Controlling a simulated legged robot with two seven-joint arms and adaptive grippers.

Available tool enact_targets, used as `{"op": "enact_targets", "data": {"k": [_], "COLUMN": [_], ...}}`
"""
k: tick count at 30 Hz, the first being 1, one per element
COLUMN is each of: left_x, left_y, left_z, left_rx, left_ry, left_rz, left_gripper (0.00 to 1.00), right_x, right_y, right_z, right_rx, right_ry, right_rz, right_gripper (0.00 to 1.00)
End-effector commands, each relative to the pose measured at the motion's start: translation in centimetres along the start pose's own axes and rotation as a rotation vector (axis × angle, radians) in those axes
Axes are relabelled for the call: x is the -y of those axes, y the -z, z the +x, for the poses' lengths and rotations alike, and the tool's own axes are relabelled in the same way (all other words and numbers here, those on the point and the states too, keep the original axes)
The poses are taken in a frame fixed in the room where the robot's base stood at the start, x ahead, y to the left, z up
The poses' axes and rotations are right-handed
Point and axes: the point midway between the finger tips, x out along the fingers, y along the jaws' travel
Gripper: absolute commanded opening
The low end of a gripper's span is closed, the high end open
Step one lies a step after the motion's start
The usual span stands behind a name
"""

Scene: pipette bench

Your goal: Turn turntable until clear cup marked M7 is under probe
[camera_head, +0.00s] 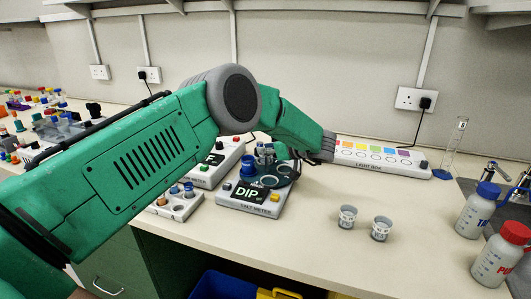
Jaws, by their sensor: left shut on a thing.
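The salt meter (250,203) shows "DIP" on its screen and stands at the middle of the bench. The dark teal turntable (283,178) is at its back right, with dark round openings. Small blue and dark parts (248,167) stand at its left; I cannot make out the probe tip or any M7 mark. My left gripper (303,158) is at the turntable's right rear edge, small and partly hidden by its own arm. It is shut, apparently on the turntable's edge. My right gripper is not in view.
Two small clear cups (347,216) (381,228) with unreadable marks stand on the bench to the right. A light box (380,157) lies behind. Blue-capped (476,212) and red-capped (499,260) bottles stand far right. The front middle bench is clear.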

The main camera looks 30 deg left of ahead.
Motion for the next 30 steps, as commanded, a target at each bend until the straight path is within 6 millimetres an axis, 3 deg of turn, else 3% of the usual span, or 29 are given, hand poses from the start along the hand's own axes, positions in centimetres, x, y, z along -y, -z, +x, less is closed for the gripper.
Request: {"op": "enact_targets", "data": {"k": [1,21,22,23,24,30], "left_x": [0.05,0.02,0.03,0.03,0.04,0.21], "left_y": [-1.47,-1.46,-1.46,-1.4,-1.28,-0.71], "left_z": [-0.24,-0.38,-0.38,-0.37,-0.35,-0.11], "left_rx": [0.02,0.021,0.021,0.02,0.018,0.013], "left_ry": [0.004,0.031,0.031,0.032,0.032,0.034], "left_rz": [0.011,0.001,0.001,0.001,-0.001,-0.009], "left_gripper": [0.0,0.0,0.3,0.41,0.46,0.46], "right_x": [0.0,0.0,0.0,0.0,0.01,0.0], "right_y": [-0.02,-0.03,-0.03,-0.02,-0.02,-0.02], "right_z": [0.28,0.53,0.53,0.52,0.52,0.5], "right_rx": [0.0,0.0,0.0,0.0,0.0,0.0], "right_ry": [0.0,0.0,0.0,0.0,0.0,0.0], "right_rz": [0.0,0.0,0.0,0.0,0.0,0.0], "right_gripper": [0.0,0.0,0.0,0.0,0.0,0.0]}}
